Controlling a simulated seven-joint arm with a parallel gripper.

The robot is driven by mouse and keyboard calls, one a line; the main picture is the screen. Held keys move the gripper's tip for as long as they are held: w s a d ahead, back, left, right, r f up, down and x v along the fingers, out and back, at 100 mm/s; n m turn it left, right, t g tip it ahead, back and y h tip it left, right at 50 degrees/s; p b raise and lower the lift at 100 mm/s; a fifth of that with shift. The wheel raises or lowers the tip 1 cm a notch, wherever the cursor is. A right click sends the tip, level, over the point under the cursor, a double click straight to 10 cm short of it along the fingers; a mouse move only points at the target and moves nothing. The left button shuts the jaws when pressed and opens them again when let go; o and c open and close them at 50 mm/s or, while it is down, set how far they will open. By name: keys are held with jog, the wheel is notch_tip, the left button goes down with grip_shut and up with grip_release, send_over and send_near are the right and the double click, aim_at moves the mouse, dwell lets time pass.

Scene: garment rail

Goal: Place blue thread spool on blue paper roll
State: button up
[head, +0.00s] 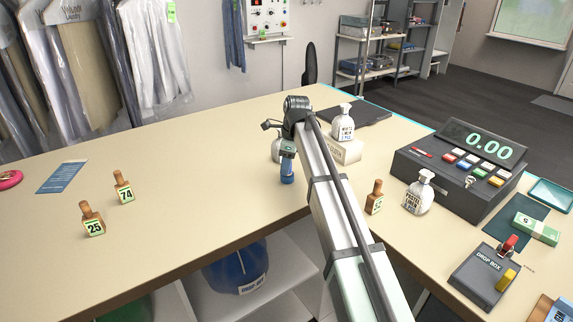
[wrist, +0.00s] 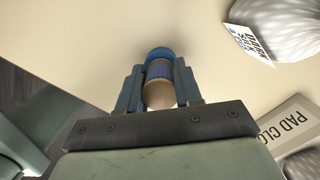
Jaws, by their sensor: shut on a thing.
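My gripper (wrist: 159,85) is shut on the blue thread spool (wrist: 158,72), which shows blue thread and a pale round end between the fingers in the wrist view. A rounded blue shape, seemingly the top of the blue paper roll (wrist: 160,52), shows just beyond the spool. In the head view, my gripper (head: 287,149) is over the counter, and a short blue upright cylinder, seemingly the blue paper roll (head: 287,172), stands directly below the fingers. The spool is mostly hidden by the fingers there. I cannot tell whether spool and roll touch.
The counter (head: 200,180) is mostly clear on the left.

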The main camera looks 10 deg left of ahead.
jog(key=o, duration=1)
jog(key=shift+f, duration=0.1)
jog(key=r, duration=0.4)
jog(key=d+r, duration=0.1)
jog(key=r, duration=0.7)
jog(key=shift+d+r, duration=0.1)
jog(key=shift+d, duration=0.3)
